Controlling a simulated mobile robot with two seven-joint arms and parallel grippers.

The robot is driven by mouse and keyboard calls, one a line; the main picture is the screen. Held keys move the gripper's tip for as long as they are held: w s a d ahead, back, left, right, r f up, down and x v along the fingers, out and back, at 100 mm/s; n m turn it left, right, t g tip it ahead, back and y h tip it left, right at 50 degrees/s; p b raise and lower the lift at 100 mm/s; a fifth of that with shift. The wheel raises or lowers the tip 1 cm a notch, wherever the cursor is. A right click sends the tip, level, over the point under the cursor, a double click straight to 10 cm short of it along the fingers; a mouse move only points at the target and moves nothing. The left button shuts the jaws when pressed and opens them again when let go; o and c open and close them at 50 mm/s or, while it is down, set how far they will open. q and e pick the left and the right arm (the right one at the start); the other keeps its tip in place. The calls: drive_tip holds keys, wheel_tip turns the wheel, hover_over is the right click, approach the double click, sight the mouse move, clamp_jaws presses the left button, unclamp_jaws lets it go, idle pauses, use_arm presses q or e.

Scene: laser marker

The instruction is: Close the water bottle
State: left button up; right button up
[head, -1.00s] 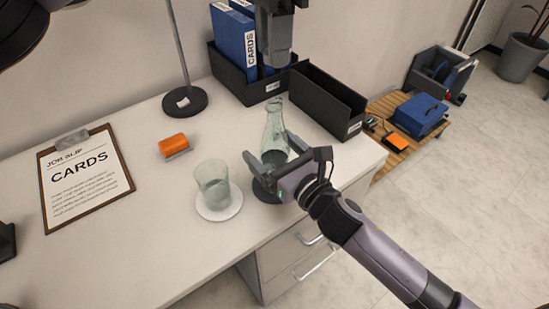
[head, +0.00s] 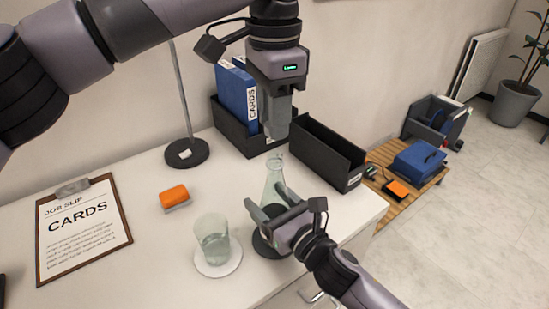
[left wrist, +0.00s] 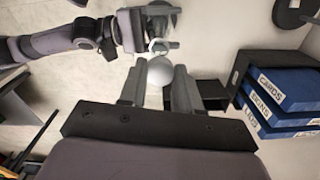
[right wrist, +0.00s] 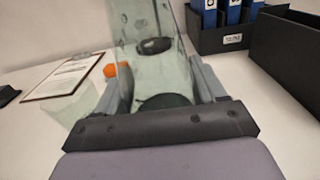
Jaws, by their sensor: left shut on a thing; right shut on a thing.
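The water bottle (head: 273,178) is a clear, greenish glass carafe standing upright on a dark round coaster (head: 264,247). My right gripper (head: 266,203) is shut around its body. In the right wrist view the bottle's glass (right wrist: 148,50) fills the space between the fingers. My left gripper (head: 277,130) points down above the bottle's mouth, with a small gap below it in the head view. In the left wrist view its fingers are shut on a pale round stopper (left wrist: 160,72). The stopper is hidden in the head view.
A glass of water (head: 212,238) stands on a white saucer (head: 220,271) left of the bottle. Behind are an empty black bin (head: 325,155) and a bin of blue binders (head: 238,95). An orange block (head: 174,195), a lamp base (head: 187,153) and a clipboard (head: 83,232) lie left.

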use_arm(q)
drive_tip(key=shift+f, duration=1.3)
drive_tip(key=shift+f, duration=0.9)
drive_tip(key=shift+f, duration=0.5)
